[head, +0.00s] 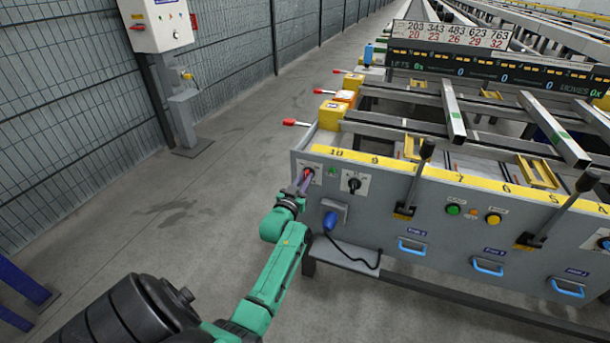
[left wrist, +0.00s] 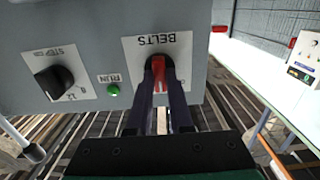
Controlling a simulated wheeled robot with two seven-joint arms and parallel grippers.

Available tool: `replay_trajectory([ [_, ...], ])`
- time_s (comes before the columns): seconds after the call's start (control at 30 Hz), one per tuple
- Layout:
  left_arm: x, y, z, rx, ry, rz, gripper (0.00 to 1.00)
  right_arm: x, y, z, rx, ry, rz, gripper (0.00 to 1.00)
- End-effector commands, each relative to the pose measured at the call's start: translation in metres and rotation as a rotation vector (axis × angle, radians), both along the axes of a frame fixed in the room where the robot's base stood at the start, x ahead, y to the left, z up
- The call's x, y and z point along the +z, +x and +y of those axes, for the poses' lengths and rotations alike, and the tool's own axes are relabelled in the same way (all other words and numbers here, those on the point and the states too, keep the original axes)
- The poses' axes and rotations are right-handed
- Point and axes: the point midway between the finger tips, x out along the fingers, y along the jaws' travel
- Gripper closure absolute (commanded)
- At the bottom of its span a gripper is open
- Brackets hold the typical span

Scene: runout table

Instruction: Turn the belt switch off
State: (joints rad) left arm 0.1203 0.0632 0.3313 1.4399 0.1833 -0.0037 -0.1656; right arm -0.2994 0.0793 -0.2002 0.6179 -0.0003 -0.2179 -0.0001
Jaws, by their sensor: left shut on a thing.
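The belt switch is a red knob (left wrist: 158,66) on a white plate marked BELTS (left wrist: 184,42), which appears upside down in the left wrist view. In the head view the switch plate (head: 317,172) is at the upper left of the grey front panel. My left gripper (left wrist: 159,84) is at the panel with its two dark fingers shut on the red knob, one on each side. It also shows in the head view (head: 304,183). The knob's bar runs roughly up and down in the wrist view. The fingers hide part of its position marks. My right gripper is not in view.
A black STEP selector (left wrist: 54,83) and a green RUN lamp (left wrist: 113,90) sit close beside the switch. A blue plug (head: 331,220) with a black cable is below it. A black lever (head: 415,178) stands farther right. The floor left of the table is open.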

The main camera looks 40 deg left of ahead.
Motion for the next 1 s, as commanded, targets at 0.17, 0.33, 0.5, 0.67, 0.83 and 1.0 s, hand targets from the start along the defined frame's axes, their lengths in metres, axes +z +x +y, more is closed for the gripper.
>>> replay_trajectory([
  [0.17, 0.002, 0.000, 0.001, 0.000, -0.157, -0.054, 1.00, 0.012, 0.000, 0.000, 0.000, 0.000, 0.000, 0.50],
  [0.33, 0.001, -0.001, 0.001, 0.000, -0.309, -0.107, 1.00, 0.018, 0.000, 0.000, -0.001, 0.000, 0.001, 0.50],
  [0.5, 0.001, -0.001, 0.002, 0.000, -0.454, -0.158, 1.00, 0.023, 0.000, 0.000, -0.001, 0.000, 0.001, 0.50],
  [0.67, 0.000, -0.001, 0.002, 0.000, -0.572, -0.199, 1.00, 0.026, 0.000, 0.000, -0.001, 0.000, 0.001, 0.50],
  [0.83, -0.001, -0.001, 0.002, 0.000, -0.668, -0.232, 1.00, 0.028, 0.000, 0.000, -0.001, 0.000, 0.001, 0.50],
  [1.0, -0.001, -0.001, 0.003, 0.000, -0.727, -0.253, 1.00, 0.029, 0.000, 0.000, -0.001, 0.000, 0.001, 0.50],
])
